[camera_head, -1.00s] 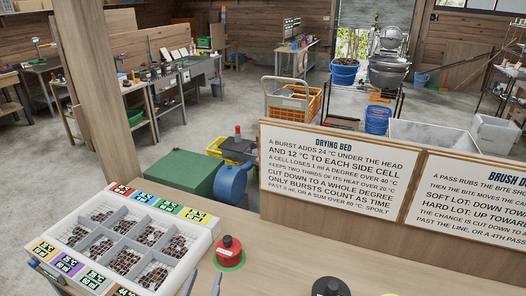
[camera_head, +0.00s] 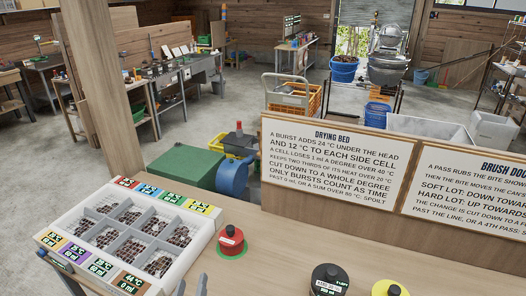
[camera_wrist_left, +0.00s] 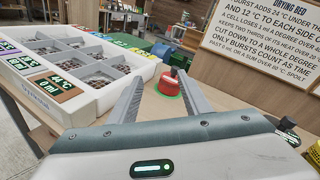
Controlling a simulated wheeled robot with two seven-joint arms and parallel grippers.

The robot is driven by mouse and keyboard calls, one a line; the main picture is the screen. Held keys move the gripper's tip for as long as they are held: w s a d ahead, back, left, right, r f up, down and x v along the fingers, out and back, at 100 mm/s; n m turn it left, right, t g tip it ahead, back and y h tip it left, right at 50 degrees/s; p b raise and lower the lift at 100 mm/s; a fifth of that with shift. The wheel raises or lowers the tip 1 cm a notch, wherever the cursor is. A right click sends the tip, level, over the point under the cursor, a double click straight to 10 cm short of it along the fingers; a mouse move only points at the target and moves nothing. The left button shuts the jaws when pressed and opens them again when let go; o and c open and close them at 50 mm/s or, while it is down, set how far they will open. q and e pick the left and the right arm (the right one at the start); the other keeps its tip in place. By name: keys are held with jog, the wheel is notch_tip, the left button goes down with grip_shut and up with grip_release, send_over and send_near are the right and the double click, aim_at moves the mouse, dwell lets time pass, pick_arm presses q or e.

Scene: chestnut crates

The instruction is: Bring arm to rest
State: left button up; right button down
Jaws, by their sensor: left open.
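My left gripper (camera_head: 181,289) shows at the bottom edge of the head view, with only its fingertips in sight. In the left wrist view its two grey fingers (camera_wrist_left: 159,76) stand apart with nothing between them. The drying bed, a white tray (camera_head: 50,232) with several cells of chestnuts and coloured number labels, lies just beyond and to the left. A red round weight-like piece with a black knob (camera_head: 231,240) sits on a green ring on the bench, beyond the fingers; it also shows in the left wrist view (camera_wrist_left: 169,85). My right gripper is out of view.
A black knobbed piece (camera_head: 328,282) and a yellow one (camera_head: 390,289) stand at the bench's front right. A drying bed sign (camera_head: 325,165) and a second sign (camera_head: 465,195) line the back edge. A wooden post (camera_head: 92,90) rises behind the tray. Bare bench (camera_head: 285,245) lies between.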

pick_arm(q)
jog(key=s+a+f+n+g+y, duration=0.1)
jog(key=s+a+f+n+g, duration=0.3)
jog(key=n, duration=0.4)
jog(key=s+a+f+n+g+y, duration=0.2)
jog(key=s+f+n, duration=0.2)
jog(key=s+n, duration=0.3)
jog(key=s+d+f+n+g+h, duration=0.1)
jog(key=s+f+n+g+h, duration=0.15)
jog(key=s+n, duration=0.5)
jog(key=s+d+f+n+g+h, duration=0.1)
jog(key=s+n+g, duration=0.3)
jog(key=s+n, duration=0.3)
jog(key=s+f+g+b, duration=0.25)
jog(key=f+b, duration=0.25)
jog(key=f, duration=3)
jog(key=s+a+f+b, duration=0.3)
jog(key=s+f+b, duration=0.2)
jog(key=s+f, duration=1.3)
notch_tip(320, 180, down, 3)
jog(key=shift+s+f+m, duration=0.1)
jog(key=shift+s+m, duration=0.15)
jog(key=shift+m, duration=0.2)
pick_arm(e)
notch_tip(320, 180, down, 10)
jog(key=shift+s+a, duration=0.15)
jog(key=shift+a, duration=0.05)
